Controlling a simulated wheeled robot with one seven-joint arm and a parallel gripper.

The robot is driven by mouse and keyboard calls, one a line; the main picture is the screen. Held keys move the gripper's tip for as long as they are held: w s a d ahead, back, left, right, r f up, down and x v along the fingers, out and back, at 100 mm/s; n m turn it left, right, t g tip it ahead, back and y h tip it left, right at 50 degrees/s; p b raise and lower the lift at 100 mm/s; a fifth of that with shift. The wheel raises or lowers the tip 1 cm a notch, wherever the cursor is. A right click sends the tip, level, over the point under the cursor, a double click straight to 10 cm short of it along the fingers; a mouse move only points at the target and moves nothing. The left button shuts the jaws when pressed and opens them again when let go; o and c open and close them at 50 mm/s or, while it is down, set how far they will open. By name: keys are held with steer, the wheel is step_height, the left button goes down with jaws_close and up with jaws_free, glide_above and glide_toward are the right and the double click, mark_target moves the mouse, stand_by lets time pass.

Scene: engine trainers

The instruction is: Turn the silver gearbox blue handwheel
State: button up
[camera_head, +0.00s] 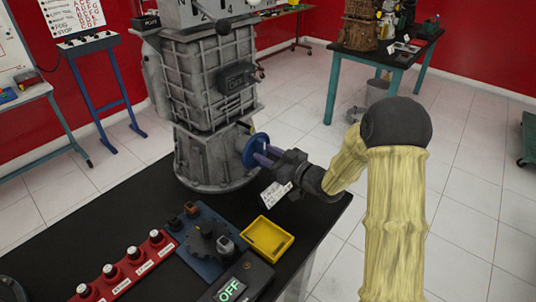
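The silver gearbox (205,95) stands upright on the black table, left of my arm. Its blue handwheel (251,152) sticks out low on its right side. My gripper (268,155) is at the handwheel, reaching in from the right. Its fingers overlap the wheel's right side in the picture. Whether they touch or close on the rim cannot be told, as the fingers are small here and partly hide the wheel.
On the black table (115,215) in front are a yellow tray (267,239), a blue plate with a dark gear (205,240), a red strip with several knobs (125,268) and a box reading OFF (238,282). Tiled floor lies right.

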jaws_close()
steer(key=shift+m+p, duration=0.3)
steer(key=shift+p, duration=0.05)
steer(key=m+p, duration=0.4)
steer(key=m, duration=0.2)
steer(key=f+m+p, duration=0.1)
steer(key=m+p, duration=0.3)
steer(key=m, duration=0.3)
steer(key=m+p, duration=0.4)
steer(key=m, duration=0.3)
steer(key=shift+w+d+f, duration=0.15)
steer(key=shift+w+d, duration=0.2)
stand_by(0.4)
